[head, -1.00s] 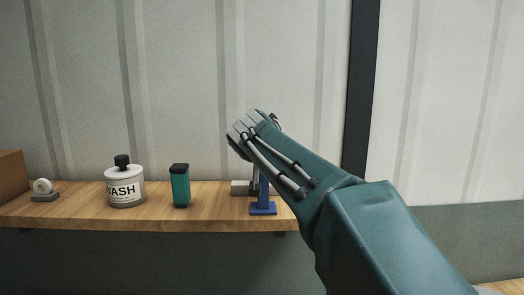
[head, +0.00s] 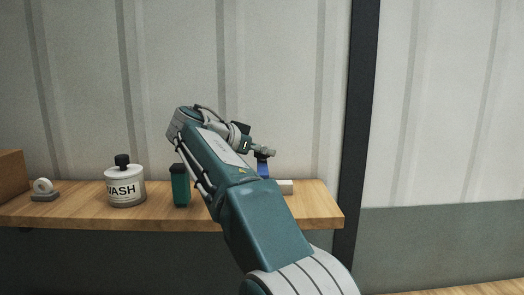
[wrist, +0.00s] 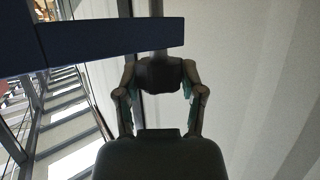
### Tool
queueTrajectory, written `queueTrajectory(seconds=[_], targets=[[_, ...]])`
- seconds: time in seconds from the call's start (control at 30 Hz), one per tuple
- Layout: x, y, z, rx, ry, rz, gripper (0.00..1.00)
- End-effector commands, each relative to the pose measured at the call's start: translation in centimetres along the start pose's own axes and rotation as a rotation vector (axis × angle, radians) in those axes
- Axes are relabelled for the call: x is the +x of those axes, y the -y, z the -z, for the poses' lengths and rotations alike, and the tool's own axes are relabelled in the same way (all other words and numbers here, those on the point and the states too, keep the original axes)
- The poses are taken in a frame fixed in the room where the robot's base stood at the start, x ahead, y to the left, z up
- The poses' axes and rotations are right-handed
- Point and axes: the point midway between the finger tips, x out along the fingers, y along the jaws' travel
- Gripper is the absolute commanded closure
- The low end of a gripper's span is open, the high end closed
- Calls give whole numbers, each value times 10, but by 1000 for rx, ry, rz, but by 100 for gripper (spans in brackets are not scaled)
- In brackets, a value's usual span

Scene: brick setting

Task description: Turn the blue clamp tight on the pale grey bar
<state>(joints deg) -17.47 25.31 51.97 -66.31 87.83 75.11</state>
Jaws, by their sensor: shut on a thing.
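The blue clamp (head: 263,170) stands on the wooden shelf, partly hidden behind my arm. In the wrist view, its dark blue frame (wrist: 110,40) crosses the top left. The pale grey bar (head: 285,187) lies at the clamp's foot, only its right end showing past my arm. My gripper (head: 260,150) comes in from the left at the top of the clamp. In the wrist view, my gripper (wrist: 160,76) has its two fingers shut on the clamp's grey handle, dark in shadow. How the clamp meets the bar is hidden.
On the wooden shelf (head: 315,208), left of my arm, stand a green container (head: 180,186) with a black cap, close to my arm, a white WASH jar (head: 124,188) and a small tape roll (head: 43,188). A brown box (head: 12,175) is at the far left. The shelf's right end is clear.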

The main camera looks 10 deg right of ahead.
Motion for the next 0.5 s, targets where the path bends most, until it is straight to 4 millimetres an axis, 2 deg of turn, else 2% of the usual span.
queueTrajectory(seconds=[0.5], targets=[[-1,5,2,75,-9,-171,96]])
